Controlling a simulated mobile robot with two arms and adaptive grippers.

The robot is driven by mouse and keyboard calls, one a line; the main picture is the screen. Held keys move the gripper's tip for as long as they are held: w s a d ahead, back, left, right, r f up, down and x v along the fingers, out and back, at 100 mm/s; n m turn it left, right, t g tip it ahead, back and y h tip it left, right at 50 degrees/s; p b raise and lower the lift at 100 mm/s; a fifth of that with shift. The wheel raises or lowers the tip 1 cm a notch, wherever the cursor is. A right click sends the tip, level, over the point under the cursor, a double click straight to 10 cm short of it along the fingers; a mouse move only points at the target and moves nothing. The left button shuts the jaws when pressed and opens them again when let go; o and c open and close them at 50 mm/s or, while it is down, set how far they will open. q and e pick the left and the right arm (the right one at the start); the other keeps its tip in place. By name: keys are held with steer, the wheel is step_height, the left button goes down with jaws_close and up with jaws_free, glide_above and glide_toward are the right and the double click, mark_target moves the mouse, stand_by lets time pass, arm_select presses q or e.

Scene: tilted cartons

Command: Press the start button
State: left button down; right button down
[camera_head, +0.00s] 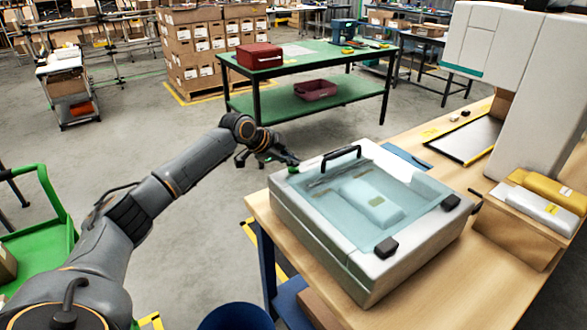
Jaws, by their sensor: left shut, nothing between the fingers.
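A white box-shaped machine (350,269) with a clear, bluish lid (400,185) stands on the wooden bench. The lid is down, with a black handle (341,156) at its far edge and a pale block visible under it. A small green spot, apparently the start button (293,170), shows at the machine's far left corner. My left gripper (291,161) is shut and empty, its tips at that corner, just above the green spot. I cannot tell whether they touch it. My right gripper is not in view.
The wooden bench (500,262) also carries a tall white device (540,95), a black-framed panel (470,138) and a wooden box (525,232) topped with yellow and white packs. A green table (305,62) with a red case (259,56) stands behind. Open floor lies between.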

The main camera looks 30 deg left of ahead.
mark_target(291, 170)
arm_select(q)
steer(key=shift+f, duration=0.5)
stand_by(0.6)
steer(key=shift+r, duration=0.15)
steer(key=shift+r+p, duration=0.75)
steer(key=shift+p, duration=0.05)
steer(key=shift+r, duration=0.2)
step_height(291, 170, up, 5)
steer(key=p, duration=0.4)
steer(key=shift+f+p, duration=0.15)
steer(key=shift+p, duration=0.15)
steer(key=shift+f, duration=0.1)
